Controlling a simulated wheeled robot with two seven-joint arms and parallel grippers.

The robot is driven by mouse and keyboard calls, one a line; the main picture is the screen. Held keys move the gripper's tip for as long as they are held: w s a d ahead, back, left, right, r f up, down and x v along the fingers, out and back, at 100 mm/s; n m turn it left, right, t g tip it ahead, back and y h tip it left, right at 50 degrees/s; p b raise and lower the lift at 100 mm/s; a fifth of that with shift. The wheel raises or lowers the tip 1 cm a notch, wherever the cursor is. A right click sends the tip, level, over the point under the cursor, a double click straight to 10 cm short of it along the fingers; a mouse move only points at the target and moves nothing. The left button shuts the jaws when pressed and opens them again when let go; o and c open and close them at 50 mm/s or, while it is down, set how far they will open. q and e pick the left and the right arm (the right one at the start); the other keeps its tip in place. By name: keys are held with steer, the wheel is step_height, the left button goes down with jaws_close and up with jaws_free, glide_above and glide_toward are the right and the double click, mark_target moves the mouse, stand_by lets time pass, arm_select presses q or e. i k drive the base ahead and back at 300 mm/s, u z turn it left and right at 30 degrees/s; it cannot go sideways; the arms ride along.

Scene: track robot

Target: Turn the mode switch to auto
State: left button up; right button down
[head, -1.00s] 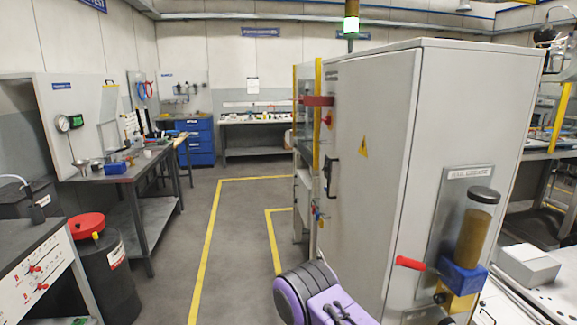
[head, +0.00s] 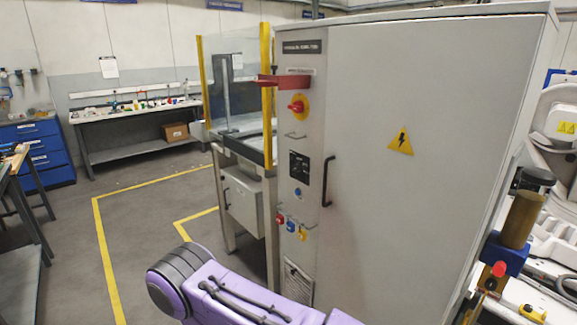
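A tall light grey cabinet (head: 420,200) stands in the middle and right of the head view. Its narrow control panel (head: 315,150) faces partly toward me. The panel has a red rotary handle on a yellow disc (head: 297,106), a small black plate (head: 299,168), a blue round part (head: 297,192) and small red, blue and yellow parts low down. I cannot tell which of these is the mode switch, and its position is not readable. My purple arm link crosses the bottom of the view, in front of the cabinet's lower part. Neither gripper is in view.
A red bar (head: 284,81) juts out at the panel's upper left. A black handle (head: 328,181) is on the cabinet. A yellow-framed clear guard (head: 235,90) stands left of it. Open floor with yellow lines (head: 104,250) lies left. A bench (head: 135,115) stands at the back.

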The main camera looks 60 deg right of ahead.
mark_target(297, 168)
steer(key=z, duration=0.65)
steer(key=i, duration=1)
steer(key=z, duration=1.05)
